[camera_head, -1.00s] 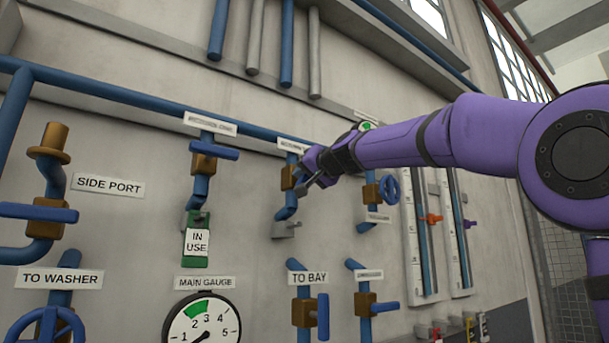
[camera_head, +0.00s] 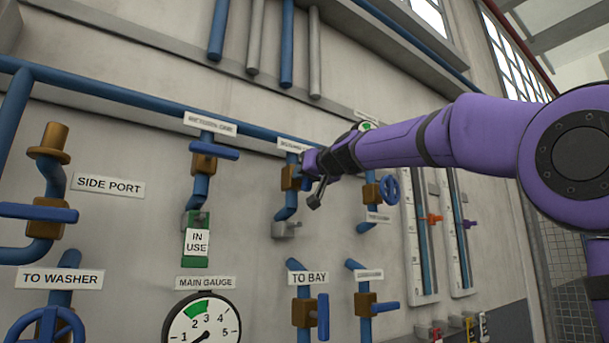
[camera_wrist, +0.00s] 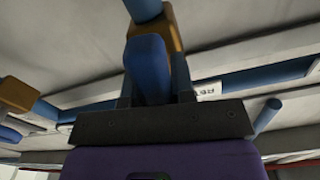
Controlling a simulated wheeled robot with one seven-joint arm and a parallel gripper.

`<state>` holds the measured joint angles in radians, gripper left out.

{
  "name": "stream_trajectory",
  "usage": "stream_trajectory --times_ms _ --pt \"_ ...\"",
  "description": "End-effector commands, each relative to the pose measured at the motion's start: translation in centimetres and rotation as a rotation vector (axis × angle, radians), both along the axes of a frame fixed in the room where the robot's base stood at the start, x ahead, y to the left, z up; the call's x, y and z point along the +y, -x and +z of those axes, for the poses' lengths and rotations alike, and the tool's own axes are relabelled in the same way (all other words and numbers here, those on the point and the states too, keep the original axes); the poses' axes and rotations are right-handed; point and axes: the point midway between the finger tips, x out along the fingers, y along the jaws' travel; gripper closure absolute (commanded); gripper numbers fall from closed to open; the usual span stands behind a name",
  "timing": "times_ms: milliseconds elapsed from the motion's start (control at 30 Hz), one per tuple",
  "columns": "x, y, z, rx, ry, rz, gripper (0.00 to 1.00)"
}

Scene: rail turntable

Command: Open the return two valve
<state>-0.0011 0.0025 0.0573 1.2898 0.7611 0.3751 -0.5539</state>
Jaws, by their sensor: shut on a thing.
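The valve gripped has a brass body (camera_head: 288,177) on a blue pipe. A white label (camera_head: 292,146) above it is too small to read in the head view; in the wrist view part of a label (camera_wrist: 209,89) shows, seemingly starting with "RE". My gripper (camera_head: 306,172) is at this valve. In the wrist view my gripper (camera_wrist: 153,92) is shut on the blue lever handle (camera_wrist: 148,65), a finger on each side. The brass body (camera_wrist: 160,28) is beyond it. In the head view my gripper hides most of the lever.
Left is a valve with a blue lever (camera_head: 214,152) and a green "IN USE" tag (camera_head: 196,243). Right is a valve with a blue wheel (camera_head: 390,189). Below are the TO BAY valve (camera_head: 302,312) and the main gauge (camera_head: 203,322). A grey outlet (camera_head: 286,229) sits under the gripped valve.

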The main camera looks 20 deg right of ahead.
Motion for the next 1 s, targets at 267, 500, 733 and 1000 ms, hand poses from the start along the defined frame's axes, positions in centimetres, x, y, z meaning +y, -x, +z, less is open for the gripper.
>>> stream_trajectory --times_ms 267,500,733,1000 --pt "0.0 -0.1 -0.2 0.006 0.001 0.002 0.61" --pt "0.0 0.0 -0.1 0.003 -0.001 0.001 0.51" --pt "-0.3 0.9 0.0 0.002 -0.002 0.000 0.51" --pt "-1.6 5.1 0.0 0.002 -0.002 0.000 0.51"
